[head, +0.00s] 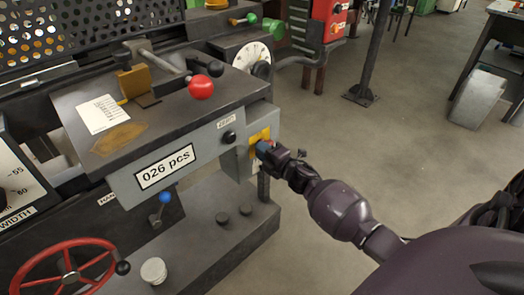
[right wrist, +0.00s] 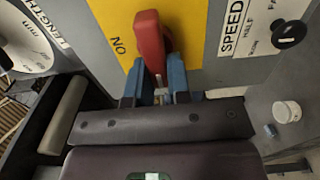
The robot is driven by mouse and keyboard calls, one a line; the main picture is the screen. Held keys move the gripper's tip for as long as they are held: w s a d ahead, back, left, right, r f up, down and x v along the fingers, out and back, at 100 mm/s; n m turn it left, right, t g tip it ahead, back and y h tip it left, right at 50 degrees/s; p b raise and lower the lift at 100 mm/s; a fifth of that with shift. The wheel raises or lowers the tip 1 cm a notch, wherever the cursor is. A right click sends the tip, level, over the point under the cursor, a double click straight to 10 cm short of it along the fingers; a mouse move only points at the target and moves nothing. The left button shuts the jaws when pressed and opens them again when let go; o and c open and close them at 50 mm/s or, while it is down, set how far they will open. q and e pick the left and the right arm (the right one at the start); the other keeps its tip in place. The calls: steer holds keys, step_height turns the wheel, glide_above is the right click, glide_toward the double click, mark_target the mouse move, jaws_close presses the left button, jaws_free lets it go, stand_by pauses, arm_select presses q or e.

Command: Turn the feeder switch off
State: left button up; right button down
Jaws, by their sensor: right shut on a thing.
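The feeder switch shows in the right wrist view as a red lever (right wrist: 149,38) on a yellow plate (right wrist: 112,18), with lettering that looks like "NO" beside the lever. In the head view the yellow plate (head: 259,136) is on the machine's grey right end, and my gripper hides most of the switch. My right gripper (right wrist: 154,84) has its blue fingers on either side of the red lever, shut on it. It also shows in the head view (head: 263,147) right at the plate. My left gripper is not in view.
A black speed knob (right wrist: 288,33) is close to the plate. A red ball-ended lever (head: 201,87) stands on the machine top, and a blue-knobbed lever (head: 165,197) and red handwheel (head: 70,270) are lower left. Open floor (head: 400,160) lies to the right.

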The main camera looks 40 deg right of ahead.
steer(key=shift+f, duration=0.1)
steer(key=c, duration=1.1)
jaws_free()
steer(key=shift+o, duration=0.2)
arm_select(q)
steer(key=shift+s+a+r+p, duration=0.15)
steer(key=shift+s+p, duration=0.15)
steer(key=shift+p, duration=0.55)
arm_select(e)
steer(key=s, duration=1.1)
steer(key=shift+d, duration=0.45)
